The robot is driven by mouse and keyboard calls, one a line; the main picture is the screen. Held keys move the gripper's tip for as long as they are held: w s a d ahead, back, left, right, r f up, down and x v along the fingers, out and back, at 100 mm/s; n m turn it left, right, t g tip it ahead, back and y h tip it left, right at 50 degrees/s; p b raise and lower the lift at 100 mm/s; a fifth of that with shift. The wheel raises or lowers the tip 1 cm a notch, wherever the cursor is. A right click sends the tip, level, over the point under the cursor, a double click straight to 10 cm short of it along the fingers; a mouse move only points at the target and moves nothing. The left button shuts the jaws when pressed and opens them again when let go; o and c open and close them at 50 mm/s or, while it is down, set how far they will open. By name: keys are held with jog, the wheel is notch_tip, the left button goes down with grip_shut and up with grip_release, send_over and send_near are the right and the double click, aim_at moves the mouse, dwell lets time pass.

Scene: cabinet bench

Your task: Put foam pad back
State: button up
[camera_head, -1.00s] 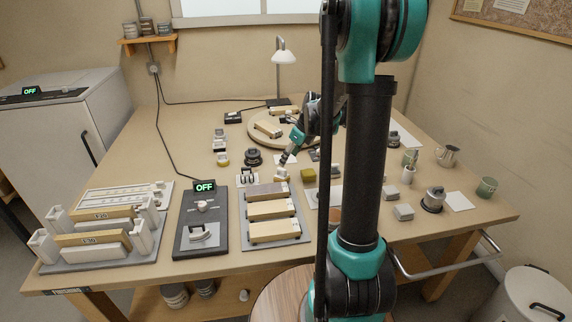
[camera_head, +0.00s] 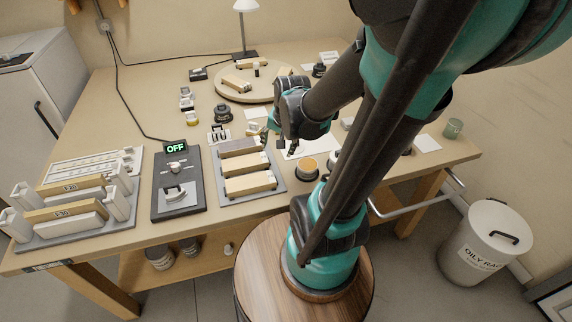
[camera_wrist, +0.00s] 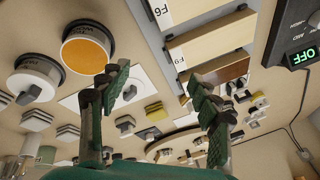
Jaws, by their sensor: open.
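I cannot tell for sure which thing is the foam pad; a yellowish block (camera_wrist: 155,110) with a soft look lies on the bench in the wrist view. My gripper (camera_head: 280,142) is above the bench at the right side of the grey tray (camera_head: 222,199). In the wrist view my gripper (camera_wrist: 155,108) has its two green-padded fingers wide apart, with nothing between them. The tray holds wooden-sided blocks, among them a front one (camera_head: 250,186). The yellowish block is apart from the fingers. In the head view the arm hides part of the bench behind it.
A black device (camera_head: 178,190) reading OFF stands left of the tray. A rack with white posts (camera_head: 118,203) is at the far left. An orange-topped pot (camera_head: 306,168) stands right of the tray. A round wooden board (camera_head: 232,94) is at the back. A bin (camera_head: 470,255) is on the floor.

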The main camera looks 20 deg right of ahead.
jog(key=s+f+n, duration=0.2)
jog(key=s+n, duration=0.4)
jog(key=n, duration=0.1)
jog(key=shift+s+d+f+h, duration=0.3)
jog(key=shift+d+h, duration=0.1)
dwell(0.6)
